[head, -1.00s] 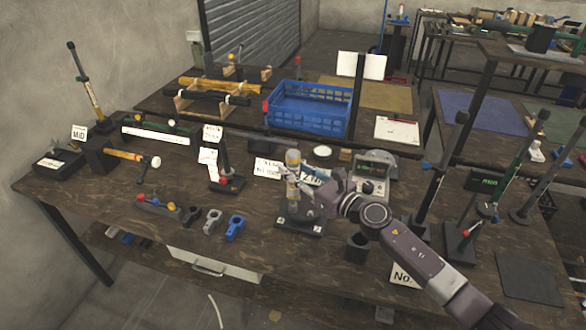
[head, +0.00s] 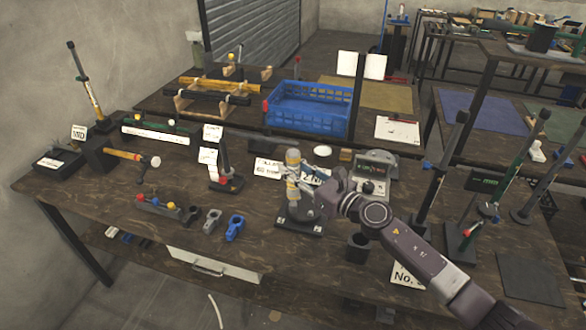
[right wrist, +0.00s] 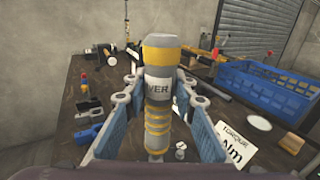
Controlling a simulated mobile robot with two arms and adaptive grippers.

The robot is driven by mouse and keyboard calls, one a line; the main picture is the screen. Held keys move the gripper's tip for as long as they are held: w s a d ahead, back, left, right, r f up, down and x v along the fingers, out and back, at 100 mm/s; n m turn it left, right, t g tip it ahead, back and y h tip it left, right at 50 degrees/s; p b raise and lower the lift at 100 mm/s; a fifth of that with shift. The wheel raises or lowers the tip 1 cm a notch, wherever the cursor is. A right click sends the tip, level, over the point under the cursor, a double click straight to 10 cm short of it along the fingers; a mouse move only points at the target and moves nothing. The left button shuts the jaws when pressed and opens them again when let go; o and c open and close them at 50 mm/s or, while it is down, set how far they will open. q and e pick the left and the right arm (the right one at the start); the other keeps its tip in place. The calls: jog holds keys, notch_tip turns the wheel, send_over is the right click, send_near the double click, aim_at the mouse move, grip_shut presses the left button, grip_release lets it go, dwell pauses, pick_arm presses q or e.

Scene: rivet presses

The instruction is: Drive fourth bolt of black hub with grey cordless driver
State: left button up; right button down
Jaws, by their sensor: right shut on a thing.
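The grey cordless driver (head: 293,160), grey with yellow bands, stands roughly upright over the black hub. My right gripper (head: 304,175) is shut around its body. The black hub (head: 309,213) is on a dark base plate (head: 315,231) on the bench, partly behind the driver and gripper. The driver's lower end is close to the hub, but I cannot tell whether it touches a bolt. My left gripper is not in view.
A torque meter (head: 374,167) with a lit display stands right of the gripper. A blue crate (head: 308,121) is behind. A dark cup (head: 358,248) stands front right of the hub. Blue and grey clamps (head: 234,228) lie to the left. Upright presses (head: 222,160) stand on both sides.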

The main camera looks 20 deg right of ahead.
aim_at(299, 156)
jog(key=shift+r+p, duration=2.3)
jog(key=shift+r, duration=0.3)
